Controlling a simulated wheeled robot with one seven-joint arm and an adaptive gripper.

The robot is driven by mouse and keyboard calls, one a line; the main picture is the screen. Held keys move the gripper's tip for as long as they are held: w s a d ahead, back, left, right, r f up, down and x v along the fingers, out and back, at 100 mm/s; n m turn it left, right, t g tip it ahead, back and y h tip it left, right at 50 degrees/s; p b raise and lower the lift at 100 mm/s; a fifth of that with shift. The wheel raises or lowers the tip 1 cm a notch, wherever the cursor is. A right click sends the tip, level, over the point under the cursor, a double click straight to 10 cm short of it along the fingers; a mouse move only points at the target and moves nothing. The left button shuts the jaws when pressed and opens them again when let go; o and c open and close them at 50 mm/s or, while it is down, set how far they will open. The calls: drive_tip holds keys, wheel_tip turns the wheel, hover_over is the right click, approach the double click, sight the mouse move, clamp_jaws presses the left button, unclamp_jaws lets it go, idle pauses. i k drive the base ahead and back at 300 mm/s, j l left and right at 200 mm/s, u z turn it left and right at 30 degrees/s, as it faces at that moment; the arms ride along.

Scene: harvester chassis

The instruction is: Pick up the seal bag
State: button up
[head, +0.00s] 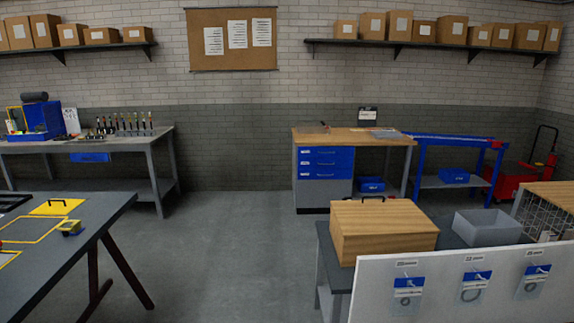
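Three clear bags with blue-and-white headers hang in a row on a white board (455,272) at the lower right. Each hangs under a small white label. The left bag (408,296) and the middle bag (475,286) each show a grey ring inside. The right bag (533,282) hangs higher in the picture, and its contents are hard to make out. I cannot tell from the picture which one is meant. My gripper is not in view.
Behind the board, a wooden box (384,232) with a black handle and a grey bin (487,228) stand on a dark table. A dark table (95,222) with yellow items is at left. Grey floor (240,260) between them is clear. A wooden-topped workbench (350,137) stands at the back.

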sight(471, 292)
drive_tip(key=l+z, duration=0.15)
drive_tip(key=l, duration=0.3)
drive_tip(key=i+l+z, duration=0.15)
drive_tip(key=l, duration=0.35)
drive_tip(key=l+z, duration=0.15)
drive_tip(key=l, duration=0.3)
drive_tip(key=i, duration=0.1)
